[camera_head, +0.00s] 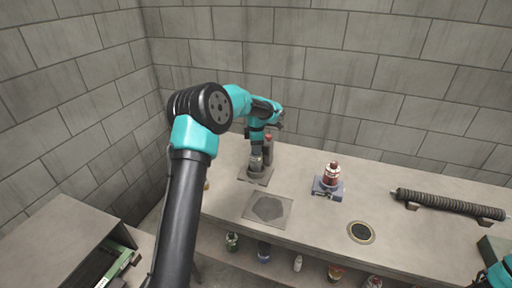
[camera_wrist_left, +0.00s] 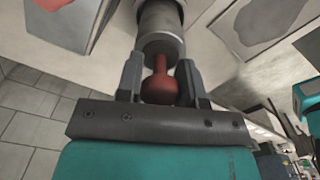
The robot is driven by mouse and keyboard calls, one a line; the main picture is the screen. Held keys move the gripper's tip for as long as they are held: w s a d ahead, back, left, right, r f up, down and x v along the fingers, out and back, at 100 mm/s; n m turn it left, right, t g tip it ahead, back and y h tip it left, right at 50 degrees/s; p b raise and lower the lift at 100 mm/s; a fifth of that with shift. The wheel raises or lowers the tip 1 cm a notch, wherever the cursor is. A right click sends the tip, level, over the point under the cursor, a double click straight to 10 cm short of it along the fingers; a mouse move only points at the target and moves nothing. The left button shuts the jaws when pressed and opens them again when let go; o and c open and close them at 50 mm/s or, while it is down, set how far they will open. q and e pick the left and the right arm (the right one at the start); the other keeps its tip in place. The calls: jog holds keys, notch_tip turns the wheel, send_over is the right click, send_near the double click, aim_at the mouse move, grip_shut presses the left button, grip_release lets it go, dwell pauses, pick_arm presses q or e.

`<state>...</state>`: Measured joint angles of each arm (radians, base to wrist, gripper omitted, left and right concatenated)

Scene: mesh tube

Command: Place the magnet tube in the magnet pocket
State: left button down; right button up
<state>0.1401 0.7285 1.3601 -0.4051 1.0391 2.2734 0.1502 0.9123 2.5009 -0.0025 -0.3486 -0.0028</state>
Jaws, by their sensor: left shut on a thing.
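My left gripper (camera_head: 257,150) points down at the back left of the bench. In the left wrist view its fingers (camera_wrist_left: 159,72) are shut on the red stem of a grey cylinder (camera_wrist_left: 161,22), which I take to be the magnet tube. In the head view the grey cylinder (camera_head: 256,163) is over a square grey base (camera_head: 249,177), perhaps the magnet pocket. Whether it touches the base or sits in it, I cannot tell. My arm and gripper partly hide this spot. My right gripper is not in view; only a teal part of that arm shows at the lower right.
A dark block with a red top (camera_head: 268,147) stands close behind the gripper. In front lies a flat plate with a dark patch (camera_head: 282,219). Further right are a red-and-white piece on a blue base (camera_head: 331,174), a round dark inset (camera_head: 361,231) and a long ribbed tube (camera_head: 450,203).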

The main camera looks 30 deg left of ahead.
pick_arm(q)
jog(key=shift+f, duration=0.1)
jog(key=c, duration=0.8)
grip_release()
jog(key=shift+o, duration=0.2)
notch_tip(320, 180, up, 12)
